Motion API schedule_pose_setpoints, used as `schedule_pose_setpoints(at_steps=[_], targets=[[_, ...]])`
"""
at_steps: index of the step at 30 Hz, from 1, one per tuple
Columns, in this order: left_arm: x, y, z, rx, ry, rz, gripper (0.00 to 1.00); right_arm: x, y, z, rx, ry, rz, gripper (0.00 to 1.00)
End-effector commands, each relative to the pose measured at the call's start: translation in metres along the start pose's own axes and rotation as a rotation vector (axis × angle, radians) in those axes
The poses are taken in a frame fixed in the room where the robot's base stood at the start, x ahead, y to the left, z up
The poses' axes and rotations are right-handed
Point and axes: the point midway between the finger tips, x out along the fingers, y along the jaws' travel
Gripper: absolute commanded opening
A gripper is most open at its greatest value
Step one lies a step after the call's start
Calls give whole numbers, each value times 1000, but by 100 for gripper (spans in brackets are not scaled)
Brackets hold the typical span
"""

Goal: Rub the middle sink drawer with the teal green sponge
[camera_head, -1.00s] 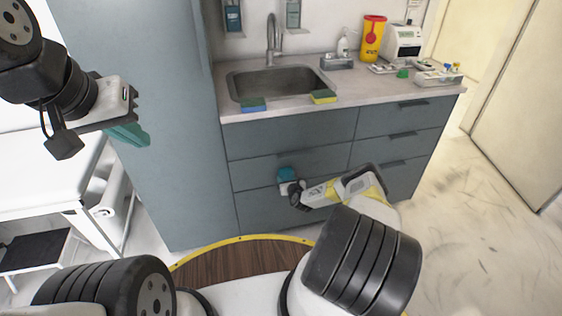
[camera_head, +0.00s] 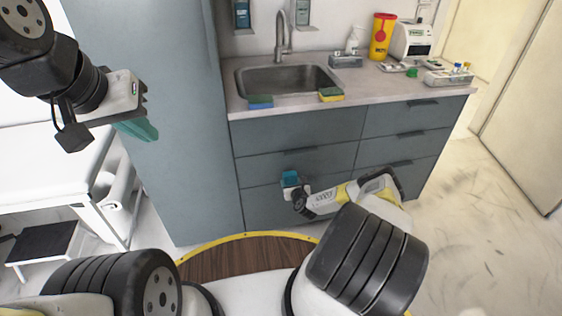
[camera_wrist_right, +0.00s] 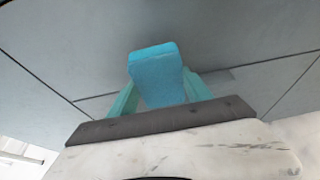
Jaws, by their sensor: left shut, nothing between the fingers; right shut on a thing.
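My right gripper (camera_head: 294,188) is shut on the teal green sponge (camera_head: 290,177), low in front of the sink cabinet. In the right wrist view the sponge (camera_wrist_right: 156,73) sits between the teal fingers, facing the grey cabinet fronts. The middle sink drawer (camera_head: 275,166) is the grey front below the top one under the sink. The sponge overlaps its lower edge, near the seam with the bottom drawer; I cannot tell whether it touches. My left gripper (camera_head: 137,128) is shut and empty, raised at the left in front of the tall cabinet.
A blue-green sponge (camera_head: 260,102) and a yellow-green sponge (camera_head: 331,94) lie on the counter's front edge by the sink (camera_head: 287,80). A yellow bin (camera_head: 381,37), a white device (camera_head: 411,40) and a tray (camera_head: 448,77) stand at right. Floor at right is clear.

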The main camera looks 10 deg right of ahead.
Motion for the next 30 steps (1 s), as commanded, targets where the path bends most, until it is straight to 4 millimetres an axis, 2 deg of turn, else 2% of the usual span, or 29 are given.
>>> schedule_pose_setpoints(at_steps=[6, 20, 30], targets=[[0, 0, 0, 0, 0, 0, 0, -17, 0, -7, 1, 1, 0, 25], [0, 0, 0, 0, 0, 0, 0, -23, -1, -9, 1, 1, -1, 25], [0, 0, 0, 0, 0, 0, 0, -47, -1, -18, 1, 1, -1, 25]])
